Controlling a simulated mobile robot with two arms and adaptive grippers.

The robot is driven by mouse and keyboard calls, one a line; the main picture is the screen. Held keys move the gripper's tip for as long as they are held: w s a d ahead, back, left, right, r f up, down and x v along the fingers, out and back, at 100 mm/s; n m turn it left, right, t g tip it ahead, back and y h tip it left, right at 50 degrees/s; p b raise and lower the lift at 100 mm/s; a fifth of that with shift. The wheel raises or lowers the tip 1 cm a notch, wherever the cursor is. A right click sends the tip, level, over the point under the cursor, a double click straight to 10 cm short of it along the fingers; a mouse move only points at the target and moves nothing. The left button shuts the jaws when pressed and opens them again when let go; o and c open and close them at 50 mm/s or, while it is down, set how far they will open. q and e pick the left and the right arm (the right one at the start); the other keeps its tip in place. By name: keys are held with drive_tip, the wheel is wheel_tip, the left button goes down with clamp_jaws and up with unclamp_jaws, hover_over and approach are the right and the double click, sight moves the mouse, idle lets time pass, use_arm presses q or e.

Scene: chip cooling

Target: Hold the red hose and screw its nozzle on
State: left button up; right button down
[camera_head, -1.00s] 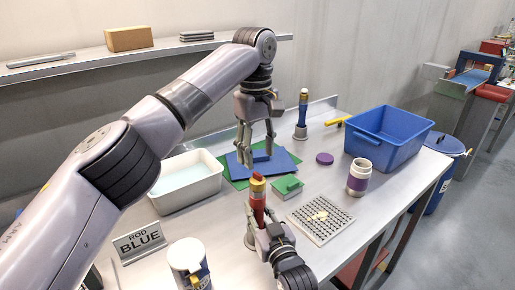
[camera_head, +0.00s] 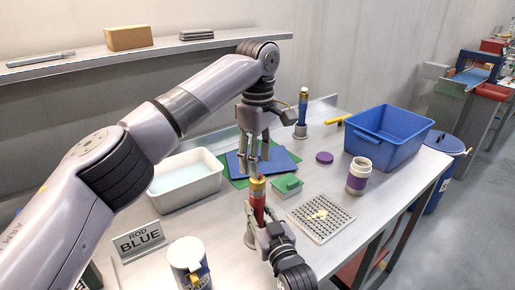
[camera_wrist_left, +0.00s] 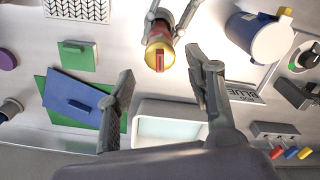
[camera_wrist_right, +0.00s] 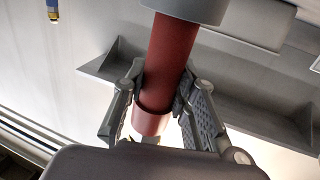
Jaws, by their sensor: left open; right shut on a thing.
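The red hose (camera_head: 258,205) stands upright at the front middle of the table, with a yellow nozzle (camera_head: 257,182) at its top. My right gripper (camera_head: 264,230) is shut on the red hose. In the right wrist view its fingers press both sides of the hose (camera_wrist_right: 168,65), near a grey collar. My left gripper (camera_head: 254,168) is open and empty, just above the nozzle. How tightly the nozzle sits on the hose is not visible.
A white tray (camera_head: 217,184) stands to the left, with a blue board (camera_head: 285,160) behind the hose. A green block (camera_head: 288,185), perforated plate (camera_head: 335,232) and purple-banded jar (camera_head: 358,177) lie to the right. A blue bottle (camera_head: 302,110) stands at the back.

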use_arm(q)
drive_tip(key=shift+f, duration=2.7)
drive_tip(key=shift+c, duration=0.2)
